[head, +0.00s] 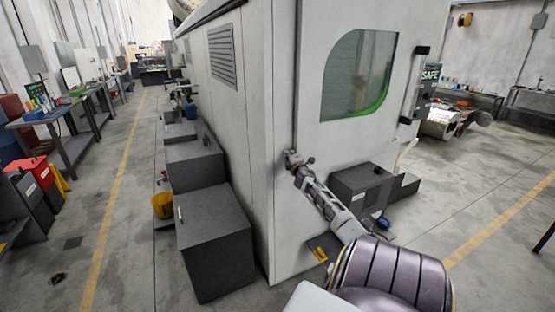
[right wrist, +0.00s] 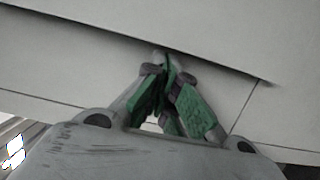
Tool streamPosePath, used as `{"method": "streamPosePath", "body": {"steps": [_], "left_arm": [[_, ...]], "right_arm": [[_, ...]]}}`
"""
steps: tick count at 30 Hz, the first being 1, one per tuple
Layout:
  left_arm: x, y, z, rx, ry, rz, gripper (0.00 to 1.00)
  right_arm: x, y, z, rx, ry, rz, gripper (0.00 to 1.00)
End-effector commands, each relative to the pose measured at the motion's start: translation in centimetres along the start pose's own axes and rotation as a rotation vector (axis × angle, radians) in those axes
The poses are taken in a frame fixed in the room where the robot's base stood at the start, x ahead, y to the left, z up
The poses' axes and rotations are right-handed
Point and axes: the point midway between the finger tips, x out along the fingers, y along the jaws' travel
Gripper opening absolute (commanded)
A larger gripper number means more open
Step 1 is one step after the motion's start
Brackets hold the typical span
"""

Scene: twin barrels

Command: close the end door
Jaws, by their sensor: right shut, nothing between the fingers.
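The end door (head: 345,135) is a pale panel on the near end of the large machine. My right gripper (head: 294,158) is at the panel's left side, near a vertical seam. In the right wrist view the green-padded fingers (right wrist: 166,78) are together, empty, at a pale panel edge with a dark line along it. I cannot tell if they touch it. How far the door stands open is unclear. My left gripper is out of view.
Dark grey boxes (head: 215,240) line the machine's left side, with a yellow bucket (head: 163,205) beside them. A dark box (head: 362,188) stands on the floor in front of the door. Workbenches (head: 60,120) run along the left wall.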

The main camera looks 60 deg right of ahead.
Motion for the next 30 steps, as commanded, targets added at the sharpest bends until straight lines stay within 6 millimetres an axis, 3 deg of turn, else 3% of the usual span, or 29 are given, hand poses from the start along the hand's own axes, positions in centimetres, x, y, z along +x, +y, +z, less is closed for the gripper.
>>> {"method": "streamPosePath", "body": {"steps": [3,9,30], "left_arm": [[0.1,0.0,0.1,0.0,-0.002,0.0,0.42],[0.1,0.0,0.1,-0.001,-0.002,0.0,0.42],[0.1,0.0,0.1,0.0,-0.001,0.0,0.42]], "right_arm": [[0.4,-0.1,1.4,-0.002,0.0,-0.001,0.0],[0.6,-0.1,2.4,-0.001,0.001,-0.001,0.0],[0.8,0.0,2.0,-0.001,-0.001,0.0,0.0]]}}
